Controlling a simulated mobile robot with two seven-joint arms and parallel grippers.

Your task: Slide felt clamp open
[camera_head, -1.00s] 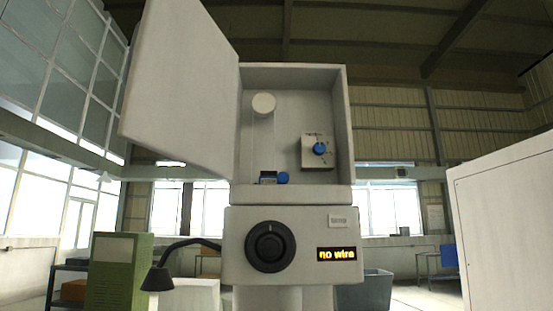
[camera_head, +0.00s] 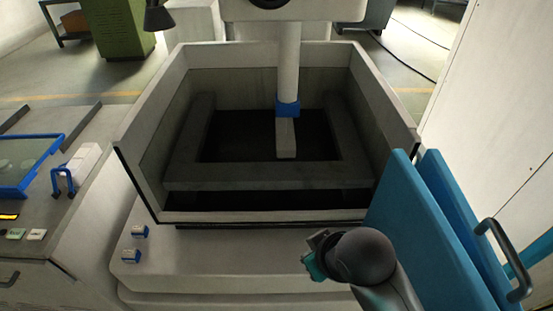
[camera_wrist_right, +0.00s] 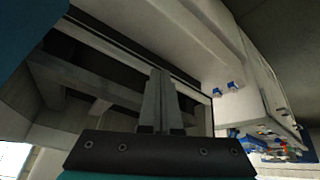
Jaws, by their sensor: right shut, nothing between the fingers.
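I cannot make out the felt clamp in either current view. The machine's upper cabinet is out of the head view. The work tank (camera_head: 285,217) is in the middle of the head view, with a pale column ending in a blue collar (camera_head: 288,109) and a pale nozzle above its dark inside. My right gripper (camera_head: 316,254) is in front of the tank's right front corner, seen partly behind my wrist. In the right wrist view its fingers (camera_wrist_right: 160,100) are together and empty, with the tank behind them. My left gripper is out of view.
Blue panels (camera_head: 425,215) with a dark handle (camera_head: 500,262) stand close to the right of my right arm. Two small blue-and-white fittings (camera_head: 135,243) sit on the front left ledge. A side bench (camera_head: 88,225) with a blue frame (camera_head: 25,165) is at the left.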

